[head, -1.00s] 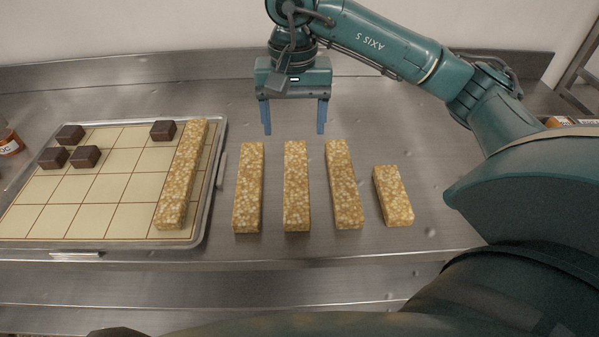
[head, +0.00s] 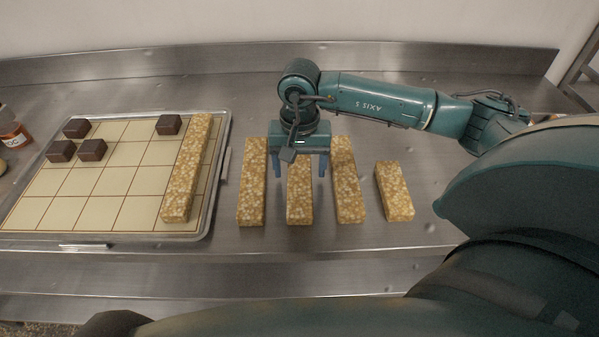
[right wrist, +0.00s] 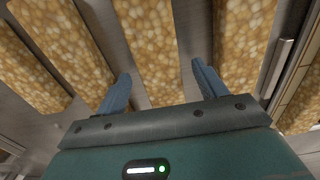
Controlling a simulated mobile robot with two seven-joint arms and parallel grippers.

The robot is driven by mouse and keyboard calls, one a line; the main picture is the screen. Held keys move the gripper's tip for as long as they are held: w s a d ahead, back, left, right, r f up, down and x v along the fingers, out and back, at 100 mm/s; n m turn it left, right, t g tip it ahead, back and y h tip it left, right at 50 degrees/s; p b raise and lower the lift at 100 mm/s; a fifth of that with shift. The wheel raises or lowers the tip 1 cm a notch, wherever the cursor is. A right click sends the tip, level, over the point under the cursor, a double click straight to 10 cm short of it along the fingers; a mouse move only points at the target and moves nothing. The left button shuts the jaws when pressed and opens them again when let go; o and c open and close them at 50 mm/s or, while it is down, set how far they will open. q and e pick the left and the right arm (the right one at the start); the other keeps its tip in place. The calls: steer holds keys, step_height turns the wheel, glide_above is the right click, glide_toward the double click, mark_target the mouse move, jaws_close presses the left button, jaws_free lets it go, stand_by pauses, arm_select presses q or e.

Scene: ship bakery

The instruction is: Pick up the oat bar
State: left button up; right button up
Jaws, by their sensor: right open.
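Three long oat bars lie side by side on the steel counter: a left one (head: 252,190), a middle one (head: 299,203) and a right one (head: 348,190). A shorter oat bar (head: 394,192) lies to their right. My right gripper (head: 299,176) is open over the middle bar, with one blue finger on each side of it. In the right wrist view the middle bar (right wrist: 147,45) runs between the two open fingers (right wrist: 160,88), with the neighbouring bars close outside them. The gripper hides the middle bar's far end. My left gripper is not in view.
A tray (head: 222,165) with a gridded cream mat stands at the left. It holds another long oat bar (head: 187,170) and several dark brown blocks (head: 92,149). A jar (head: 14,134) stands at the far left. Gaps between the long bars are narrow.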

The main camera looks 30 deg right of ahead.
steer(key=shift+c, duration=0.3)
steer(key=c, duration=1.1)
